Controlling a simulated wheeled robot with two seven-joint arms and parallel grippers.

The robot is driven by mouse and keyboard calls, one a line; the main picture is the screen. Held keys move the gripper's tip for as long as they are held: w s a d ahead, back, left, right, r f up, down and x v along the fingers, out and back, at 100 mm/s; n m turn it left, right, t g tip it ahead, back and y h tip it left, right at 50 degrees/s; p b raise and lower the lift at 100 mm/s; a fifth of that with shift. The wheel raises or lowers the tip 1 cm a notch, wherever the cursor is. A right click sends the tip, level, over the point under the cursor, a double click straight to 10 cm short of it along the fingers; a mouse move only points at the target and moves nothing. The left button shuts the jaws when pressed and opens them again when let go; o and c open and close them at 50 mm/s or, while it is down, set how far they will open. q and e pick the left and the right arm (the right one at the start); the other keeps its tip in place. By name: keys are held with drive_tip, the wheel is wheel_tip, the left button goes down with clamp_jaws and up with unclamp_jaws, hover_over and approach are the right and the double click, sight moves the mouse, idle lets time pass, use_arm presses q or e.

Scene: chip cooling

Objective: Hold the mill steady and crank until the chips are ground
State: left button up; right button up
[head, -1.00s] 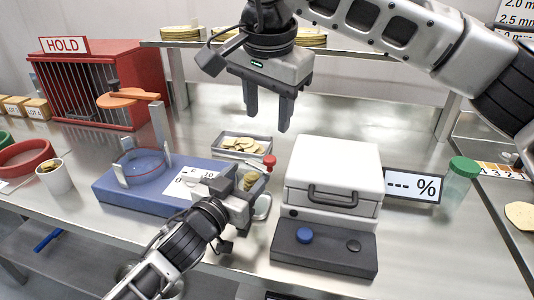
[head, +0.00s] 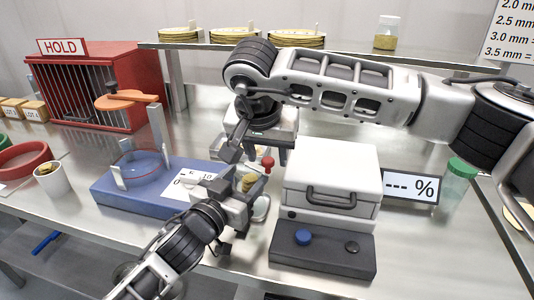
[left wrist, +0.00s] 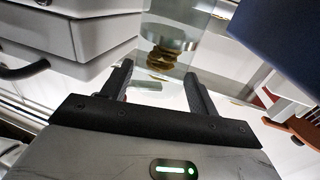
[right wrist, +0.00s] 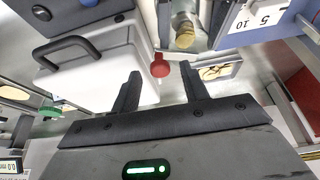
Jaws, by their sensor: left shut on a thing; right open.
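The mill (head: 250,183) is a small clear body with yellow chips inside, standing on the table between the blue fixture and the white machine. My left gripper (head: 241,198) is shut on the mill's body from the front; in the left wrist view its fingers flank the clear body, with a stack of chips (left wrist: 163,57) visible. The crank's red knob (head: 267,162) sticks up at the mill's top right. My right gripper (head: 258,156) is open above and behind the mill, pointing down. In the right wrist view the red knob (right wrist: 160,67) lies just beyond the gap between its fingers, apart from them.
The white lidded machine (head: 332,175) stands close on the right, the blue fixture (head: 125,195) close on the left. A chip tray (head: 222,149) sits behind the mill, partly hidden by my right gripper. A percent display (head: 411,186) and green-lidded jar (head: 457,180) stand farther right.

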drive_tip(key=shift+w+f, duration=0.1)
drive_tip(key=shift+f, duration=0.2)
clamp_jaws()
drive_tip(key=shift+a, duration=0.1)
drive_tip(key=a+m+g+h, duration=0.3)
drive_tip(key=a+m, duration=0.3)
drive_tip(key=m, duration=0.7)
drive_tip(key=shift+s+m+g, duration=0.3)
drive_tip(key=shift+m+g, duration=0.1)
drive_tip(key=shift+g, duration=0.3)
